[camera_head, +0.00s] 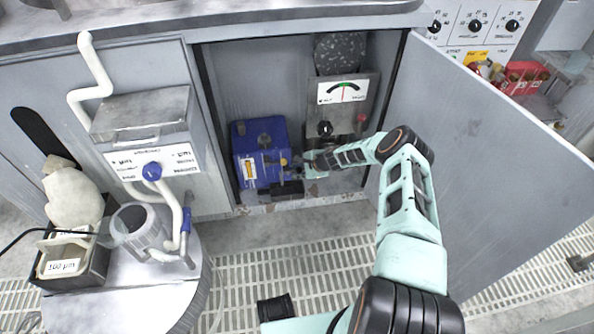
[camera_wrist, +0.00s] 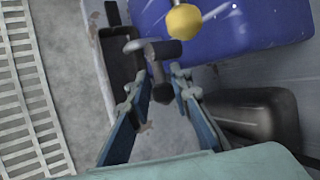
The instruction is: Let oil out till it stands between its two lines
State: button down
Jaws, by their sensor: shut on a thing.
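The blue oil-holding unit (camera_head: 262,135) stands inside the open cabinet, with a yellow-and-white gauge or label (camera_head: 248,168) on its front. The oil level and its two lines are too small to read. In the wrist view the blue body (camera_wrist: 250,25) fills the upper right, with a yellow knob (camera_wrist: 183,20) on it. A dark grey tap (camera_wrist: 163,50) sticks out below the knob. My gripper (camera_wrist: 157,88) is shut on the tap, its fingers either side of the handle. In the head view my gripper (camera_head: 306,165) is at the unit's right front.
A black tray (camera_wrist: 122,58) lies below the tap; it also shows in the head view (camera_head: 285,191). A grey panel (camera_head: 343,92) with a dial stands right of the unit. The open cabinet door (camera_head: 480,150) is right of my arm. A round table (camera_head: 165,295) stands left.

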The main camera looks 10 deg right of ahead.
jog(key=shift+d, duration=0.1)
jog(key=h, duration=0.1)
jog(key=r+n+h+p, duration=0.1)
jog(key=h, duration=0.1)
jog(key=h+p, duration=0.1)
jog(key=shift+a+r, duration=0.2)
jog(key=shift+a, duration=0.15)
jog(key=shift+d, duration=0.1)
dwell(0.4)
jog(key=c, duration=2)
grip_release()
jog(key=shift+w+r, duration=0.1)
jog(key=shift+c, duration=0.2)
jog(key=v, duration=1.2)
jog(key=shift+a, duration=0.3)
